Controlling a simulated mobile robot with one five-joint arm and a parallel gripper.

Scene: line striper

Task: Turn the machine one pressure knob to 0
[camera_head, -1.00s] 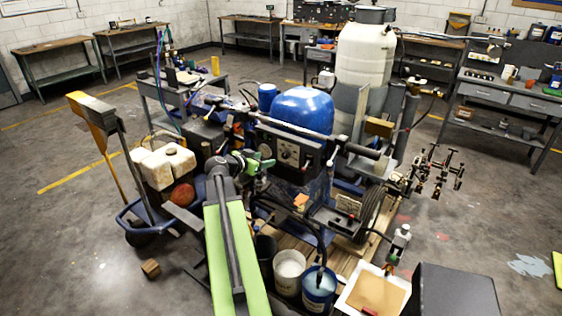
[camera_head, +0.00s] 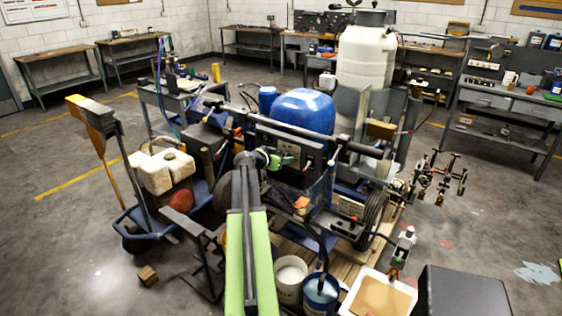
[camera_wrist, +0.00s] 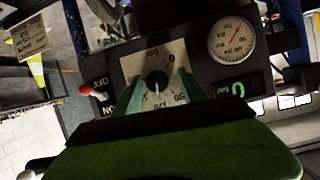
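The line striper (camera_head: 305,112), with a blue tank, stands mid-room in the head view. Its dark control panel (camera_head: 312,160) faces my arm. In the wrist view, the black pressure knob (camera_wrist: 157,80) sits on a pale, upside-down dial plate (camera_wrist: 137,64). A white mark on the knob points down in the picture; the 0 appears at the plate's upper right. My gripper (camera_wrist: 160,78) is open, with green fingers on either side of the knob. I cannot tell whether they touch it. In the head view, my gripper (camera_head: 270,157) is at the panel, largely hiding the knob.
A round gauge (camera_wrist: 232,41) and a green 0 display (camera_wrist: 230,90) lie right of the knob. A red-tipped toggle (camera_wrist: 87,91) is at left. Buckets (camera_head: 290,275) and a tray (camera_head: 380,297) stand near my arm. The floor at left is partly clear.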

